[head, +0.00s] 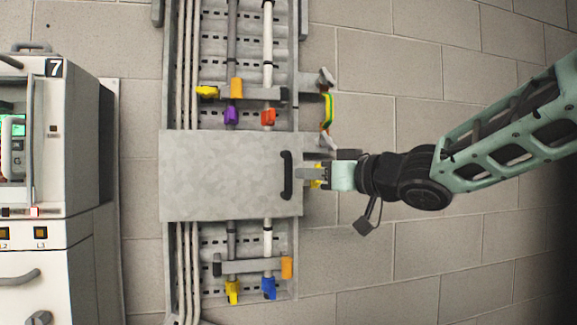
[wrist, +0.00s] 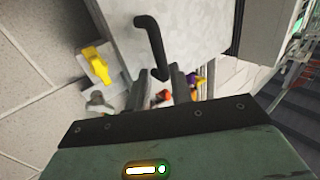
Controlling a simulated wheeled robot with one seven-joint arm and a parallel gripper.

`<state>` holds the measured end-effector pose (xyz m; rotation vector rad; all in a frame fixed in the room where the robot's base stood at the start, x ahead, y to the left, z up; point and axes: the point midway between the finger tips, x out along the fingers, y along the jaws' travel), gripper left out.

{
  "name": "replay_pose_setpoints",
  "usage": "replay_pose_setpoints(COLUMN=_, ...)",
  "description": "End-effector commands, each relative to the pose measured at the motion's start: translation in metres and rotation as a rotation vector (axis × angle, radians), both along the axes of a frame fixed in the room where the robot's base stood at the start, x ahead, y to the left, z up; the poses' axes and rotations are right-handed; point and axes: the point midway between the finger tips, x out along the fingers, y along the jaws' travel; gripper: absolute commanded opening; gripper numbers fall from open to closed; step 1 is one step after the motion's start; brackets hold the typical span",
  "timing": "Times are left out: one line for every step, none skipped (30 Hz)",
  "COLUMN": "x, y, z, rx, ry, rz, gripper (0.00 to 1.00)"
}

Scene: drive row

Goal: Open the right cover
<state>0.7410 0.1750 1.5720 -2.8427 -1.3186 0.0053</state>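A flat grey cover (head: 220,178) lies across the middle of the vertical cable tray in the head view, with a black bar handle (head: 287,175) along its right edge. It is the only cover I can make out. My gripper (head: 303,174) comes in from the right, with its fingertips just right of the handle. In the wrist view the cover (wrist: 195,25) fills the top and the bent black handle (wrist: 151,42) reaches down toward the fingertips (wrist: 158,76). The fingers stand apart with a gap between them. I cannot tell whether they touch the handle.
Coloured valve levers and clamps, including an orange one (head: 268,117) and a blue one (head: 269,288), sit above and below the cover. A yellow-green bracket (head: 327,112) juts out above my gripper. A white cabinet marked 7 (head: 45,140) stands left. The right wall is bare.

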Motion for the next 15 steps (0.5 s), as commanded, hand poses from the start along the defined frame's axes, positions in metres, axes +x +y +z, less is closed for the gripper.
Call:
replay_pose_setpoints(x=0.006, y=0.010, z=0.002, rx=0.000, ry=0.004, rz=0.004, gripper=0.22)
replay_pose_setpoints(x=0.010, y=0.014, z=0.002, rx=0.001, ry=0.002, rz=0.004, gripper=0.22)
replay_pose_setpoints(x=0.015, y=0.020, z=0.002, rx=0.000, ry=0.004, rz=0.003, gripper=0.22)
replay_pose_setpoints(x=0.019, y=0.024, z=0.002, rx=0.000, ry=0.003, rz=0.003, gripper=0.22)
replay_pose_setpoints(x=0.022, y=0.028, z=0.002, rx=0.001, ry=0.002, rz=0.003, gripper=0.22)
replay_pose_setpoints(x=0.026, y=0.032, z=0.002, rx=0.000, ry=0.004, rz=0.003, gripper=0.22)
replay_pose_setpoints(x=0.028, y=0.035, z=0.002, rx=0.001, ry=0.002, rz=0.003, gripper=0.22)
replay_pose_setpoints(x=0.031, y=0.038, z=0.002, rx=0.000, ry=0.001, rz=0.002, gripper=0.22)
replay_pose_setpoints(x=0.034, y=0.041, z=0.002, rx=0.000, ry=0.001, rz=0.002, gripper=0.22)
replay_pose_setpoints(x=0.036, y=0.043, z=0.002, rx=0.000, ry=0.001, rz=0.002, gripper=0.22)
replay_pose_setpoints(x=0.037, y=0.045, z=0.001, rx=0.001, ry=0.002, rz=0.001, gripper=0.22)
replay_pose_setpoints(x=0.039, y=0.047, z=0.001, rx=0.001, ry=0.002, rz=0.001, gripper=0.22)
replay_pose_setpoints(x=0.040, y=0.048, z=0.000, rx=0.000, ry=0.001, rz=0.001, gripper=0.22)
replay_pose_setpoints(x=0.041, y=0.049, z=0.000, rx=0.000, ry=0.001, rz=0.000, gripper=0.22)
replay_pose_setpoints(x=0.041, y=0.049, z=0.000, rx=-0.001, ry=0.001, rz=0.000, gripper=0.22)
